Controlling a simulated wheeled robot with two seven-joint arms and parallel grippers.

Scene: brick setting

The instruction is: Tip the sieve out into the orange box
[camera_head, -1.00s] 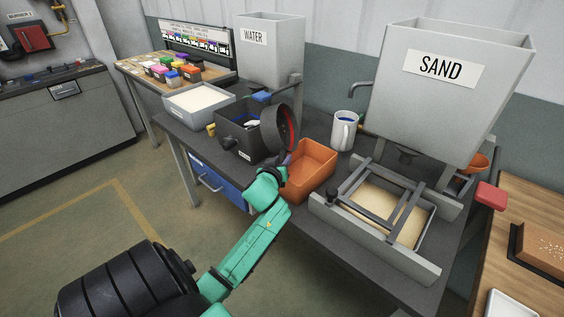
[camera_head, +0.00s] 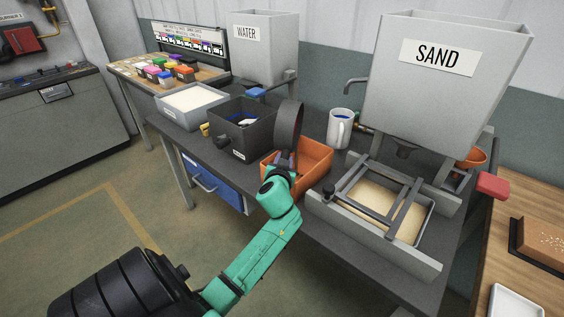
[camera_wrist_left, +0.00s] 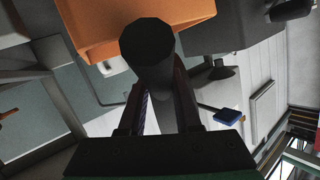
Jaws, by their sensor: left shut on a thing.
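The dark round sieve (camera_head: 289,124) is tipped up on edge over the left part of the orange box (camera_head: 317,158) in the head view. My left gripper (camera_head: 281,172) is shut on the sieve's handle, at the near left side of the box. In the left wrist view the handle (camera_wrist_left: 150,45) shows end-on between the fingers of the left gripper (camera_wrist_left: 155,95). The orange box (camera_wrist_left: 105,22) lies beyond it there. What the sieve holds cannot be seen. My right gripper is not in view.
A dark grey bin (camera_head: 240,137) with blue things inside stands left of the orange box. A white mug (camera_head: 338,131) stands behind the box. A sand-filled tray with a frame (camera_head: 385,205) is at the right, under the SAND hopper (camera_head: 440,85).

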